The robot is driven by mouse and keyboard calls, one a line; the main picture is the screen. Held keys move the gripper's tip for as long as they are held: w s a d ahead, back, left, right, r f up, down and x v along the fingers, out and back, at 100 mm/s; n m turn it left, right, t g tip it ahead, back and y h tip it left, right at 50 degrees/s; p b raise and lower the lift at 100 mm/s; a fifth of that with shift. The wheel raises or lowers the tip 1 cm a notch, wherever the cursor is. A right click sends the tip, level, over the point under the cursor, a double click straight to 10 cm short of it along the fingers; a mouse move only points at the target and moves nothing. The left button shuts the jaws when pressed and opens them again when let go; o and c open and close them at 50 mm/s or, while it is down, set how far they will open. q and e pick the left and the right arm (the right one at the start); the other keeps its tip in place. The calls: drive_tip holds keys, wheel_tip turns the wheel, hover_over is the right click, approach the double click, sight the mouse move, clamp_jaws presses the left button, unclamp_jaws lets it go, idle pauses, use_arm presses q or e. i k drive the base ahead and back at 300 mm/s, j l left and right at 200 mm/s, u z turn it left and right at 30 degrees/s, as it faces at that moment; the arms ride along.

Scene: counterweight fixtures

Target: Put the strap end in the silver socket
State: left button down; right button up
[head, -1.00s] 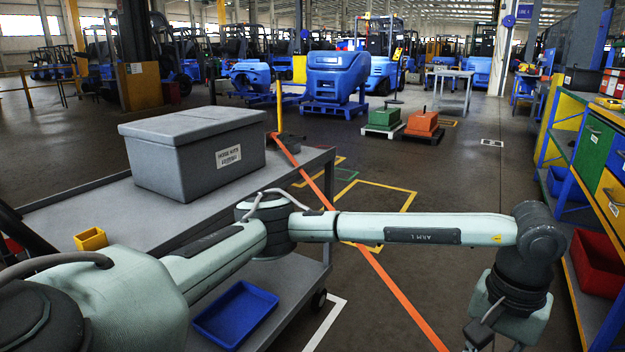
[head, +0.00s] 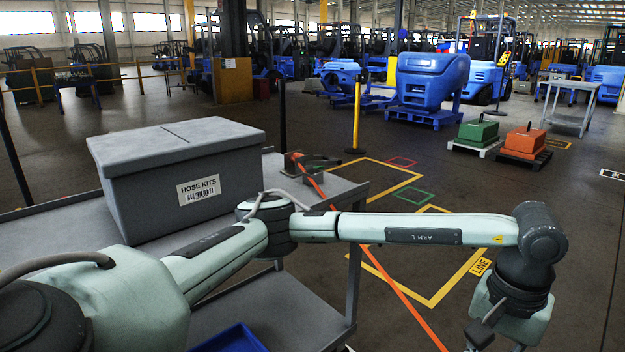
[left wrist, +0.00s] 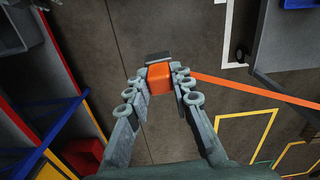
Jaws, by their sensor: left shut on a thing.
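An orange strap (head: 405,296) runs from the far end of the grey cart down to the bottom of the head view. Its end (left wrist: 159,78), an orange block with a dark grey tip, sits between my left gripper's fingertips in the left wrist view. My left gripper (left wrist: 160,88) is shut on it, and the strap (left wrist: 250,89) trails off to the right. In the head view only the top of my left gripper (head: 486,336) shows at the bottom edge. I cannot make out a silver socket in either view. My right gripper is not in view.
The grey cart (head: 345,187) carries a grey hose kits box (head: 180,170). A green block (head: 478,131) and an orange block (head: 523,142) stand on low pallets beyond a yellow floor outline. A yellow post (head: 356,115) stands behind the cart. Floor at right is open.

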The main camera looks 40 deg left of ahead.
sight(312, 181)
drive_tip(key=i+l+u, duration=0.15)
drive_tip(key=i+u, duration=0.3)
drive_tip(key=i+l+u, duration=0.3)
drive_tip(key=i+u, duration=0.2)
drive_tip(key=i+l+u, duration=0.25)
drive_tip(key=l, duration=0.15)
drive_tip(key=i+l+u, duration=0.4)
drive_tip(key=l, duration=0.4)
drive_tip(key=l+u, duration=0.1)
drive_tip(key=l, duration=0.45)
drive_tip(key=i, duration=0.05)
